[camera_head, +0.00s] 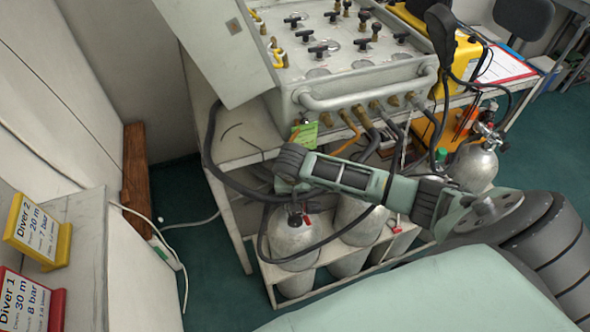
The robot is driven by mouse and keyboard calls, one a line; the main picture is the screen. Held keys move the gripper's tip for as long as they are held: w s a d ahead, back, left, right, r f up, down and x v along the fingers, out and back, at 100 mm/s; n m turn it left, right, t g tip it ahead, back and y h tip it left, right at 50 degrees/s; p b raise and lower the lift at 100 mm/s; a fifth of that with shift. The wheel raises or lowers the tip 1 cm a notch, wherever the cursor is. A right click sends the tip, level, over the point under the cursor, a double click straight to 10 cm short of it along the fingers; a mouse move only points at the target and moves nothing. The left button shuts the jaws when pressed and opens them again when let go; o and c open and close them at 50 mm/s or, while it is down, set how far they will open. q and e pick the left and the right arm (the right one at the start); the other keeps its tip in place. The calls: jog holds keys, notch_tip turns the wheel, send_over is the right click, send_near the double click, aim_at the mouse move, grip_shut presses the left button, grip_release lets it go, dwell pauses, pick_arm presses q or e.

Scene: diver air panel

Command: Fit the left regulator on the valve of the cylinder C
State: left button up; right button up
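Grey cylinders stand in a low white rack below the panel: one at the left (293,240) and one beside it (352,234). A third grey cylinder (472,168) stands apart at the right. I cannot read any letter marking cylinder C. My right arm comes in from the right, and its far end with the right gripper (294,203) is over the top of the left cylinder. The fingers are dark and small there, so their opening is unclear. A small red part and a black hose show at that cylinder's top; the left regulator cannot be clearly told apart. My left gripper is out of view.
The air panel (345,75) with knobs, a front rail and hanging hoses sits above the rack. Diver 2 (38,232) and Diver 1 (28,303) signs stand at the left. A clipboard (503,66) lies at upper right.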

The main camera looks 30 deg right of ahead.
jog(key=shift+f, duration=0.4)
jog(key=o, duration=1.6)
jog(key=shift+o, duration=1.3)
jog(key=v, duration=1.2)
